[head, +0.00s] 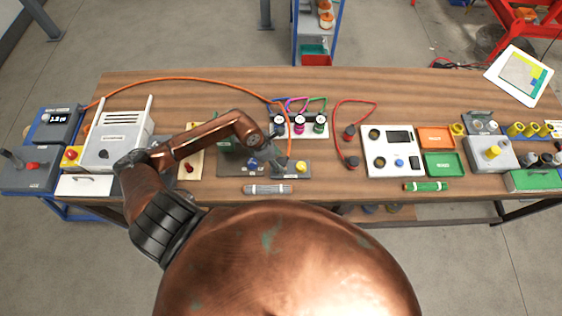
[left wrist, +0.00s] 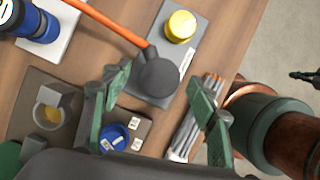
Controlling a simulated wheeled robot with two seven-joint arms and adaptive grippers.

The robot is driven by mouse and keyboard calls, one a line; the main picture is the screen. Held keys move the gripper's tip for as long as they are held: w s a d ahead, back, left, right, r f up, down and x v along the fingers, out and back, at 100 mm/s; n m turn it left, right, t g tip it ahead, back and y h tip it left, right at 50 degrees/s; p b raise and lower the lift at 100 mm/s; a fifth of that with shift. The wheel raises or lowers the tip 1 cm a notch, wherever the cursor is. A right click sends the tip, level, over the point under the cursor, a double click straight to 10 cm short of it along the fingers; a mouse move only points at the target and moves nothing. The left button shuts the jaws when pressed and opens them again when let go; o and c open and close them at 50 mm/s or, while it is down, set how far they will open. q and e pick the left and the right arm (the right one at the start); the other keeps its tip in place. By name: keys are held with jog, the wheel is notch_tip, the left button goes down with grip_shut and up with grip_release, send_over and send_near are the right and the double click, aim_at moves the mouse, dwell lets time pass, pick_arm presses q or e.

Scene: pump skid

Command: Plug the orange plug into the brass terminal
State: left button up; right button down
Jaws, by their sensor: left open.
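The orange plug shows in the left wrist view as a dark grey round head (left wrist: 156,78) on an orange cable (left wrist: 107,22), over a grey plate (left wrist: 189,62) with a yellow cap. My left gripper (head: 273,166) is open; in the left wrist view its green fingers (left wrist: 162,97) stand either side of the plug's near side, with no clear contact. A brass-coloured core in a grey ring (left wrist: 50,114) sits on a brown block; I cannot tell whether this is the brass terminal. The arm partly hides this area in the head view.
A bundle of grey rods (head: 267,189) lies at the table's front edge. A blue round button (left wrist: 115,137) is beside the gripper. A white panel with round sockets (head: 391,150) and a red-cabled pair of plugs (head: 349,133) stand to the right. Bare wood (head: 220,92) lies behind.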

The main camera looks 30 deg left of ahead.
pick_arm(q)
jog(key=v, duration=1)
